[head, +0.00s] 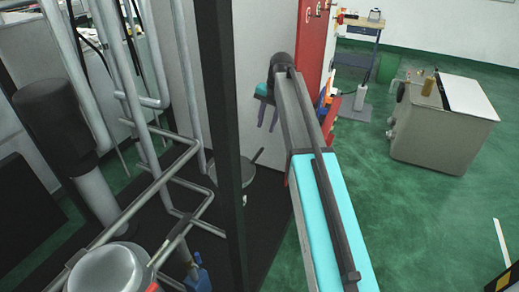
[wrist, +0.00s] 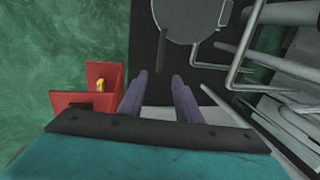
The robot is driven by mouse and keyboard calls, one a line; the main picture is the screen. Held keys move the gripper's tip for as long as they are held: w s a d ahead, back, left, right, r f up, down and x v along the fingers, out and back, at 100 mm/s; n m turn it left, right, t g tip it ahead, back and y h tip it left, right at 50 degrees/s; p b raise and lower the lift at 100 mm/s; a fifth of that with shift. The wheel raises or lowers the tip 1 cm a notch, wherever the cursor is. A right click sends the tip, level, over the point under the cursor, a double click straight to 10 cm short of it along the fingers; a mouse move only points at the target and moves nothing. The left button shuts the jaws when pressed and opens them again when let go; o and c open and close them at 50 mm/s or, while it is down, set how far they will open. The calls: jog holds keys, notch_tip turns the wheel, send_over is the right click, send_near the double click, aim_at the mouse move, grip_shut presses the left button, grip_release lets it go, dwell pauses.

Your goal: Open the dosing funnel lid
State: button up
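A round grey lid, probably the dosing funnel lid (head: 229,168), lies low behind a dark upright post in the head view, which hides part of it. A short handle sticks out at its upper right.
The dark post (head: 222,110) stands left of my gripper. Bent metal pipes (head: 165,185) fill the left. A red panel (head: 313,40) is close on the right; a red holder (wrist: 88,98) shows in the wrist view. Green floor at right is open up to a grey cabinet (head: 430,135).

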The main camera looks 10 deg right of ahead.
aim_at(260, 152)
jog(key=shift+w+a+f+b, duration=0.3)
jog(key=shift+f+b, duration=1)
jog(key=shift+f, duration=0.85)
jog(key=shift+w+a+f+b, duration=0.2)
jog(key=shift+a+f+b, duration=0.2)
jog(key=shift+f+b, duration=1.35)
jog(key=shift+w+a+f+b, duration=0.3)
jog(key=shift+f+b, duration=0.5)
jog(key=shift+f, duration=1.8)
jog(key=shift+c, duration=0.4)
jog(key=c, duration=0.7)
jog(key=shift+a+r, duration=0.1)
jog(key=shift+a, duration=0.15)
grip_shut()
